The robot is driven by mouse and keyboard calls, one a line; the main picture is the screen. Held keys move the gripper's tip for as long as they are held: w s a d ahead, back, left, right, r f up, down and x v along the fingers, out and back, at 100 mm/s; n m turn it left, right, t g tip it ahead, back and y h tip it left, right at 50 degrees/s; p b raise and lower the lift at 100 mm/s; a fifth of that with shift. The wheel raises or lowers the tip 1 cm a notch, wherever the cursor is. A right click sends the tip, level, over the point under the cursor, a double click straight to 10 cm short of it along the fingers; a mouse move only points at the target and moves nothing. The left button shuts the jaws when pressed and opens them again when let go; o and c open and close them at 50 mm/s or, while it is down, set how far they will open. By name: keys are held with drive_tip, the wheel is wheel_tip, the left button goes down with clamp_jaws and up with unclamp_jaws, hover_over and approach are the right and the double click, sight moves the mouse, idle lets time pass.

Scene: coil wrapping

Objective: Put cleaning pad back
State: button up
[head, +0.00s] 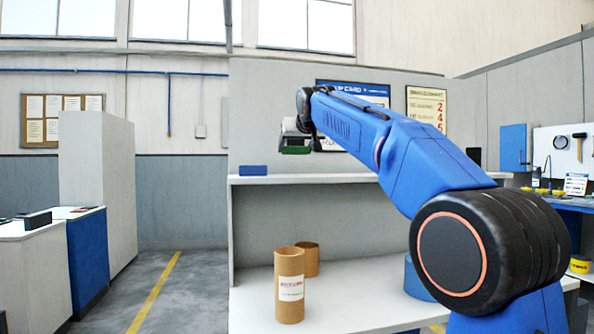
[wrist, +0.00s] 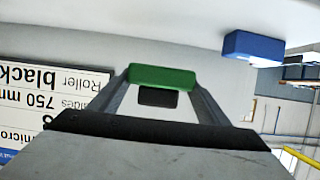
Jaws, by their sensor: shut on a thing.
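A green pad (head: 296,150) is held at the end of my blue arm, above the upper shelf (head: 330,179) in the head view. In the wrist view the green pad (wrist: 162,77) spans between the two fingertips, with a small dark part behind it. My gripper (wrist: 160,86) is shut on it; in the head view my gripper (head: 294,142) is seen small and partly dark. The pad is clear of the shelf surface as far as I can tell. A blue block (head: 253,170) rests on the shelf's left end, left of and lower than the green pad; it also shows in the wrist view (wrist: 253,48).
Below the shelf, two brown cardboard tubes (head: 290,285) stand on the white worktop (head: 345,300), with a blue round thing partly behind my arm. Wall signs (head: 426,108) hang behind the shelf. The shelf between the blue block and my arm looks clear.

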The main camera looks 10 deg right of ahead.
drive_tip(key=shift+a+f, duration=0.1)
drive_tip(key=shift+f, duration=3.25)
drive_tip(key=shift+f, duration=0.1)
drive_tip(key=o, duration=1.1)
drive_tip(key=v, duration=1.2)
